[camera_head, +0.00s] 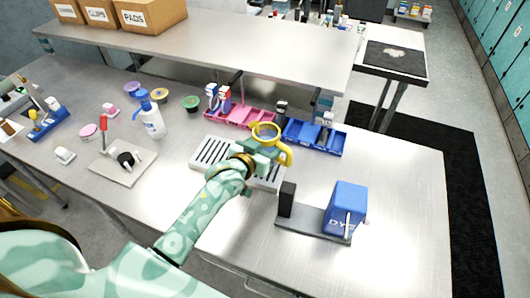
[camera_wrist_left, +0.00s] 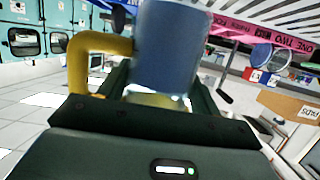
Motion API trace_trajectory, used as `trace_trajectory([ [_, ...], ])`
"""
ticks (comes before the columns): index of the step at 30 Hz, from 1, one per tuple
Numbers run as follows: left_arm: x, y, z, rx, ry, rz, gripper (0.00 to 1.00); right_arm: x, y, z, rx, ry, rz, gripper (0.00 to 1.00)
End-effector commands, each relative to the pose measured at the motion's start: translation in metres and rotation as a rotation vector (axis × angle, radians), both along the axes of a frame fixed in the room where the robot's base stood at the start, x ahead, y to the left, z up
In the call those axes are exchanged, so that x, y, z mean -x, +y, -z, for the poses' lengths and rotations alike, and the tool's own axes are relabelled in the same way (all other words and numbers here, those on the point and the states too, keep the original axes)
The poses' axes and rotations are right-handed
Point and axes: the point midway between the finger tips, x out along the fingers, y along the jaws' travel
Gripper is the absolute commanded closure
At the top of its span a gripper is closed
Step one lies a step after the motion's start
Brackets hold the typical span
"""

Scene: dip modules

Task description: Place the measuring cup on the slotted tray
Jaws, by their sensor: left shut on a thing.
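The measuring cup (camera_head: 266,130) has a yellow rim and a yellow handle (camera_head: 284,154). In the left wrist view its body (camera_wrist_left: 168,50) looks blue-grey, with the yellow handle on the left. My left gripper (camera_head: 264,150) is shut on the cup and holds it with its mouth up. The white slotted tray (camera_head: 212,150) lies on the steel table. My left gripper and forearm cover its middle and part of its right side. The cup shows over the tray's back right part; I cannot tell its height above it. My right gripper is in neither view.
A pink bin (camera_head: 240,116) and a blue bin (camera_head: 318,139) stand just behind the tray. A blue device on a dark base (camera_head: 345,205) stands to its right. A spray bottle (camera_head: 151,118) and a stirrer plate (camera_head: 122,163) are left. The table's right end is clear.

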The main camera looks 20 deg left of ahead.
Motion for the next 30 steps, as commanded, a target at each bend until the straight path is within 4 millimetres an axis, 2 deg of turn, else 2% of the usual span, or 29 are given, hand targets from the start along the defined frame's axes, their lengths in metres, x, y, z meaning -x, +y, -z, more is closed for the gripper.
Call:
trace_trajectory([
  [1, 0.001, 0.000, 0.012, 0.001, 0.005, 0.000, 0.65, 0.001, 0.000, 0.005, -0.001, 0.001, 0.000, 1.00],
  [3, 0.001, 0.000, 0.019, 0.002, 0.004, -0.001, 0.65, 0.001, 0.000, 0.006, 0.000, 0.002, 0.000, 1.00],
  [15, 0.001, -0.001, 0.023, 0.001, 0.002, 0.001, 0.65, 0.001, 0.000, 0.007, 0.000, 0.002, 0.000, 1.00],
  [16, 0.001, -0.001, 0.023, 0.001, 0.003, 0.001, 0.31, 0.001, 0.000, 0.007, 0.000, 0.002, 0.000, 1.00],
  [18, 0.001, -0.001, 0.023, 0.001, 0.003, 0.001, 0.14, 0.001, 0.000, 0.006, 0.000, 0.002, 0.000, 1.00],
  [28, 0.001, -0.001, 0.019, 0.001, 0.002, 0.001, 0.14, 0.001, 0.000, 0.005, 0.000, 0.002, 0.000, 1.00],
  [30, 0.010, 0.000, 0.017, 0.002, 0.004, 0.000, 0.14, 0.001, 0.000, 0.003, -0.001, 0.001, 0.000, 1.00],
])
